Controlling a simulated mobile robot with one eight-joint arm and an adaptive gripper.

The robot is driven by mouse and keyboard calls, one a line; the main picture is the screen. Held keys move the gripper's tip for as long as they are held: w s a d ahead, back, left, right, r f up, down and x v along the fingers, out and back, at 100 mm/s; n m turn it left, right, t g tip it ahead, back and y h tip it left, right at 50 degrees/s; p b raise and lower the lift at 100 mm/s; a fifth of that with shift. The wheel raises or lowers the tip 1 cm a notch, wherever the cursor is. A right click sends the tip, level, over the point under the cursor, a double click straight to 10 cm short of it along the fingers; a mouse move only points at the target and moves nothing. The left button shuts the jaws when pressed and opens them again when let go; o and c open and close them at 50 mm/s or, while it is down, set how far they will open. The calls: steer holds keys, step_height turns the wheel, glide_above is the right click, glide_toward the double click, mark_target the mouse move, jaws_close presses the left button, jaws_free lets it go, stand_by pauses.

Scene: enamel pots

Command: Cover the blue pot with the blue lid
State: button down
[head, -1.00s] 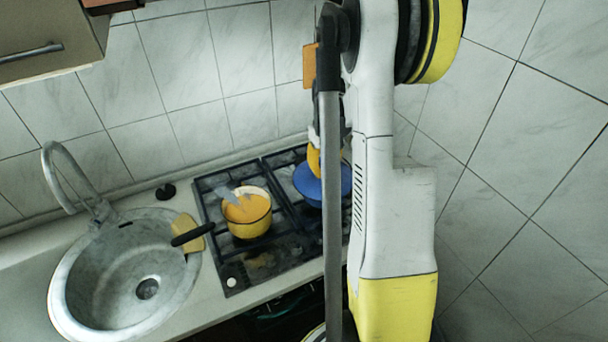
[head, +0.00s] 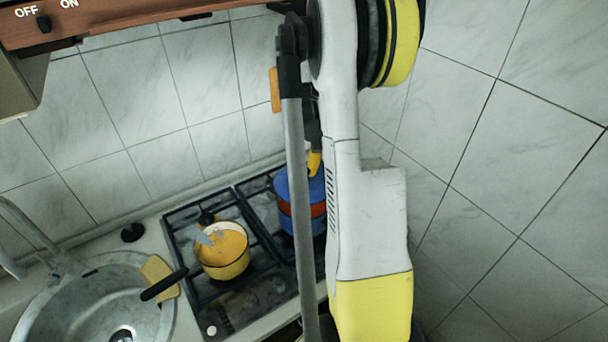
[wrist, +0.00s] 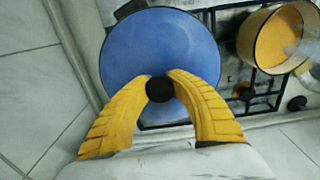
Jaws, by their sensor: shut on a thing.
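My gripper (wrist: 160,84) is shut on the black knob (wrist: 160,91) of the blue lid. The round blue lid (wrist: 155,40) fills the middle of the wrist view, top side toward the camera, and hides what lies under it. In the head view, yellow fingers show above a blue shape with a red band, the blue pot (head: 301,222), at the right of the stove. My arm covers its right side. Lid and pot run together there, so I cannot tell whether the lid rests on the rim or hangs just above it.
A yellow pot (head: 222,262) with a light utensil in it stands to the left on the black stove grate (head: 185,262). A tiled wall stands behind and to the right.

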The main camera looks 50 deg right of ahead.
steer(key=shift+f+b, duration=2.55)
steer(key=shift+f, duration=0.35)
steer(key=shift+f+b, duration=0.45)
steer(key=shift+b, duration=0.15)
steer(key=c, duration=1.2)
jaws_free()
steer(key=shift+r, duration=0.1)
step_height(320, 180, up, 12)
steer(key=shift+f, duration=0.1)
steer(key=shift+w+a, duration=0.1)
